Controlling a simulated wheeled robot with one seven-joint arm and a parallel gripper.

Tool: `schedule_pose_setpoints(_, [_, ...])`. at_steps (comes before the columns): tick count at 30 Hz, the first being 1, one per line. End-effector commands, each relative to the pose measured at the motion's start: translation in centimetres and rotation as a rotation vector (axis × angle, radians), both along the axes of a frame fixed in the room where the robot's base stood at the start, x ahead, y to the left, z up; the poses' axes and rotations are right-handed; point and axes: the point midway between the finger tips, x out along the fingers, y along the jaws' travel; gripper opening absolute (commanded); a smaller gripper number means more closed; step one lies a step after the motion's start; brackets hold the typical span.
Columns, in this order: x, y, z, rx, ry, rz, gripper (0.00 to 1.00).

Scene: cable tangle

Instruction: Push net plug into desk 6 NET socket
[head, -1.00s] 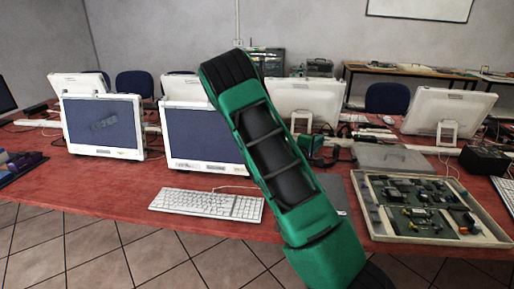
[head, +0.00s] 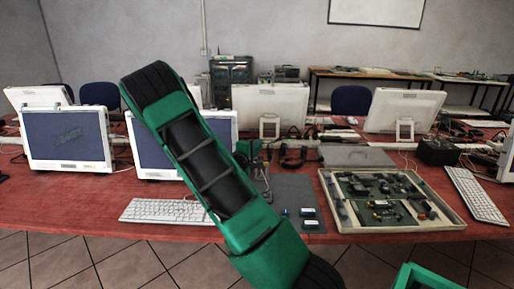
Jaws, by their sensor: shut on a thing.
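My green and black arm crosses the middle of the head view and hides part of the desk. What looks like my gripper (head: 263,184) is small and partly hidden behind the arm, low over the dark grey mat (head: 290,190). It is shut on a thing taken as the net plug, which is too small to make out. Several small blue-topped blocks (head: 308,212) sit on the front of the mat, to the right of the gripper. I cannot read any label, so I cannot tell which is the desk 6 NET socket.
A tray of circuit boards (head: 335,222) lies right of the mat. White keyboards (head: 165,211) lie at left and far right. Monitors (head: 66,138) and dark cables (head: 292,157) stand behind. A green-rimmed thing (head: 420,270) shows at bottom right.

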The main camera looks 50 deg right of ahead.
Motion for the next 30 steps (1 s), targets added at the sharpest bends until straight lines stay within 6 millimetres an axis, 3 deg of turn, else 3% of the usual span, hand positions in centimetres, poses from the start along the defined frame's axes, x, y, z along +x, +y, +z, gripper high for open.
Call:
schedule_pose_setpoints(23, [3.3,2.8,0.0,-0.001,0.000,0.001,0.00])
schedule_pose_setpoints(30, [3.2,2.8,0.0,-0.001,0.000,0.000,0.00])
